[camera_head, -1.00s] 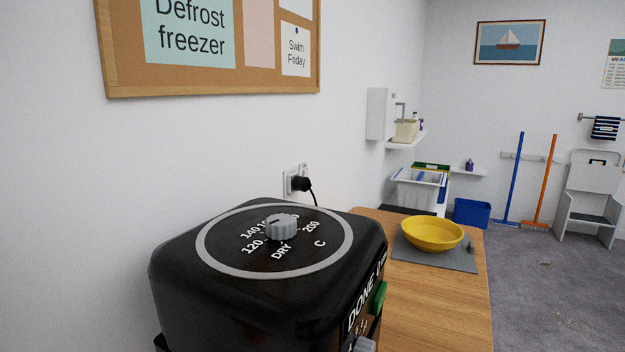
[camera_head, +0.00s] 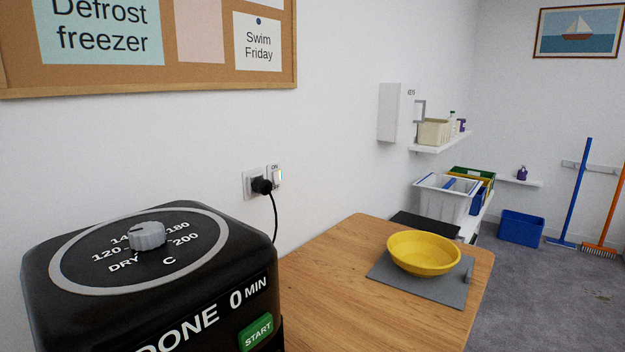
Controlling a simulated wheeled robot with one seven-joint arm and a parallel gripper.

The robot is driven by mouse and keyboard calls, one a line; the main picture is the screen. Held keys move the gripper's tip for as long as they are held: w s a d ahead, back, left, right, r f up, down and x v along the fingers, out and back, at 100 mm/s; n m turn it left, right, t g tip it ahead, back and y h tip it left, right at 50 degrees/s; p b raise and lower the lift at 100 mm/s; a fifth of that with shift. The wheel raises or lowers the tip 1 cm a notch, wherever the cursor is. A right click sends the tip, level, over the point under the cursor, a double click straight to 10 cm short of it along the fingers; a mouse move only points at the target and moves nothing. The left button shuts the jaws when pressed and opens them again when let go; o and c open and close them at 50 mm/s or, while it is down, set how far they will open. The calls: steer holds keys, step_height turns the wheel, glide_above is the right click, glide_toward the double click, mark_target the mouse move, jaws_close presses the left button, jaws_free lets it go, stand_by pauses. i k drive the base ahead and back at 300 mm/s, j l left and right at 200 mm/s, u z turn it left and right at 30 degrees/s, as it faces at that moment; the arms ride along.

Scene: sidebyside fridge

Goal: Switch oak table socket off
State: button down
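The wall socket (camera_head: 250,183) is a pale plate on the white wall above the oak table (camera_head: 330,262). A black plug (camera_head: 262,186) sits in it, with a black cord hanging down behind the black appliance. To the right of the plug is a light switch rocker (camera_head: 277,177) with "ON" printed above it. Which way the rocker is tilted is too small to tell. My gripper is not in view.
A black air fryer (camera_head: 150,270) with a dial on top and a green START button stands at the near left, below the socket. A yellow bowl (camera_head: 424,252) rests on a grey mat (camera_head: 450,291) on the table. Grey floor lies open at right.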

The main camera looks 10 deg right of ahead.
mark_target(275, 174)
steer(key=i+l, duration=0.3)
steer(key=i+l+u, duration=0.1)
steer(key=i+l, duration=0.15)
steer(key=l, duration=0.25)
steer(key=i+l+u, duration=0.1)
steer(key=i+l, duration=0.2)
steer(key=l, duration=0.15)
steer(key=i, duration=0.65)
